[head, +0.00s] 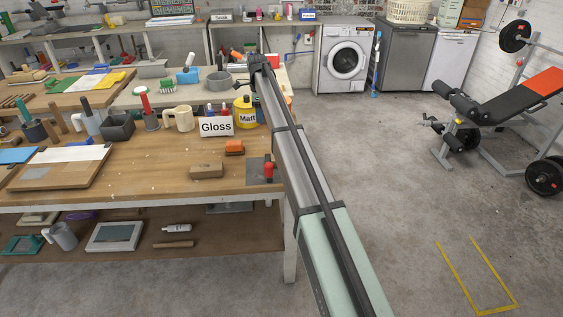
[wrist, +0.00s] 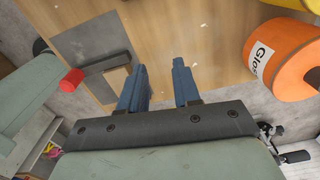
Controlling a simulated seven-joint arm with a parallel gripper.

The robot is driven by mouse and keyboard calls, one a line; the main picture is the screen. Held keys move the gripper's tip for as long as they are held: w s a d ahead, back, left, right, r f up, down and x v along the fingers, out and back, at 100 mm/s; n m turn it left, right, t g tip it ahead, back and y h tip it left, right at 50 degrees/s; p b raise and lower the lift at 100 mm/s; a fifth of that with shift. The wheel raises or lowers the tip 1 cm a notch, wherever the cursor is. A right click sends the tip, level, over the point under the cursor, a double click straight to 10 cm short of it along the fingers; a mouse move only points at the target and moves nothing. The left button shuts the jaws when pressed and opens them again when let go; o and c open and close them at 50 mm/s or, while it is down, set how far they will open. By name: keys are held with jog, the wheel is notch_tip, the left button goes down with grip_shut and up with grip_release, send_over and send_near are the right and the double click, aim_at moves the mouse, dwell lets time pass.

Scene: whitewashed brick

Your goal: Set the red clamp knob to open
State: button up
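The red clamp knob (head: 268,168) is on a grey plate (head: 253,175) at the front right corner of the workbench. In the wrist view the red knob (wrist: 72,80) shows left of my fingers, at the end of a dark grey bar (wrist: 101,65) by the grey plate (wrist: 88,40). My gripper (wrist: 160,72) has two blue fingers standing apart, with only bench top seen between them. It is open and empty, with the knob outside the fingers. In the head view my arm stretches past the bench's right edge, and the fingers cannot be made out there.
A "Gloss" label (head: 216,126) and a yellow "Matt" tin (head: 245,112) stand behind the plate. An orange tin (wrist: 288,62) is right of my fingers in the wrist view. An orange block (head: 234,147) and a brown block (head: 206,171) lie left of the knob.

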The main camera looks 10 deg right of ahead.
jog(key=shift+m, duration=0.6)
jog(key=s+d, duration=0.1)
jog(key=d, duration=0.2)
jog(key=s+d, duration=0.1)
jog(key=d, duration=0.2)
jog(key=s+d+f, duration=0.1)
jog(key=d, duration=0.3)
jog(key=shift+c, duration=1.4)
jog(key=shift+m+y, duration=0.3)
jog(key=shift+y, duration=0.1)
jog(key=s+d, duration=0.2)
jog(key=d, duration=0.1)
jog(key=s+d, duration=0.1)
jog(key=d, duration=0.1)
jog(key=shift+s+d+f, duration=0.2)
jog(key=shift+s+f, duration=0.15)
jog(key=shift+s, duration=0.05)
grip_shut()
jog(key=s+a+n+y, duration=0.2)
jog(key=s+n+y, duration=0.15)
jog(key=s, duration=0.55)
jog(key=x, duration=1)
jog(key=shift+s+a+f, duration=0.1)
jog(key=shift+s, duration=0.1)
jog(key=shift+a+f, duration=0.1)
jog(key=shift+a, duration=1.9)
